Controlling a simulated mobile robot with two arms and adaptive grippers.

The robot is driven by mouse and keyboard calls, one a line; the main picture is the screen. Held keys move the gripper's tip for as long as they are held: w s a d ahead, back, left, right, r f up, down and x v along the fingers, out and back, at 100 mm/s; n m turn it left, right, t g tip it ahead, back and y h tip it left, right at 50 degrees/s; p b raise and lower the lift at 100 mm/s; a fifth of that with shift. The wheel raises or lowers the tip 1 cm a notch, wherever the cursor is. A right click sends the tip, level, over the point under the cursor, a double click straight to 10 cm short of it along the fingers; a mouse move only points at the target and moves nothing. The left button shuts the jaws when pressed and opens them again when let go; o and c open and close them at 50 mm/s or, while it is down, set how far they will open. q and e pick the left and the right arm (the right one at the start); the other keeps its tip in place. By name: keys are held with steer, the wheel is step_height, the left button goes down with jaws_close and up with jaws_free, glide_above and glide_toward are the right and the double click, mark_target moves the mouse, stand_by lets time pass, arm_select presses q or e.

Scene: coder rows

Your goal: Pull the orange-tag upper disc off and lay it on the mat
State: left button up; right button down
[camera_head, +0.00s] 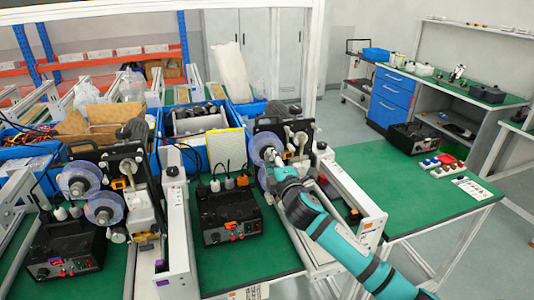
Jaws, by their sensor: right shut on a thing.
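The upper disc (262,147) is a clear bluish disc on the right-hand coder machine (298,130). A second disc (264,177) sits below it, partly hidden by my arm. My right gripper (274,158) is at the right side of the upper disc and is shut on it; the fingertips are small and partly hidden. I cannot tell whether the disc is still seated on its spindle. Green mat surface (255,262) lies in front of the machine. My left gripper is not in view.
A black control box (228,218) stands left of my arm. Another coder machine with two clear discs (78,179) stands at left. A white rail frame (350,185) lies right of the machine. The green tabletop at right (400,195) has clear room.

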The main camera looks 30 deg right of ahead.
steer(key=shift+s+a+f, duration=0.1)
steer(key=shift+s, duration=0.05)
steer(key=shift+p+v, duration=0.55)
steer(key=shift+v, duration=2.05)
steer(key=shift+s, duration=0.15)
steer(key=v, duration=0.2)
steer(key=shift+s, duration=0.35)
steer(key=shift+a, duration=0.1)
